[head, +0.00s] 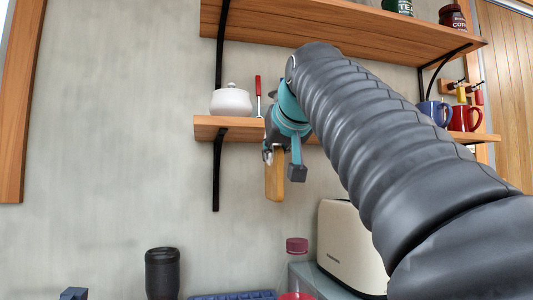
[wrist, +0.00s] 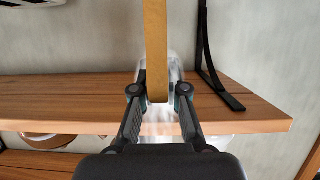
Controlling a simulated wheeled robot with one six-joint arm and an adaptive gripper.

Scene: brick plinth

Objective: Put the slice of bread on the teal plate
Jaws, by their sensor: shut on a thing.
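My gripper (head: 272,153) is shut on the slice of bread (head: 275,178), a flat tan piece seen nearly edge-on. It hangs down below the jaws in front of the grey wall. In the wrist view the slice (wrist: 157,45) is a narrow tan strip running up from between the two dark fingers of my gripper (wrist: 158,98). I see no teal plate in either view.
A wooden shelf (head: 225,122) with a white lidded pot (head: 231,102) is behind my gripper. A higher shelf (head: 340,25) holds jars.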

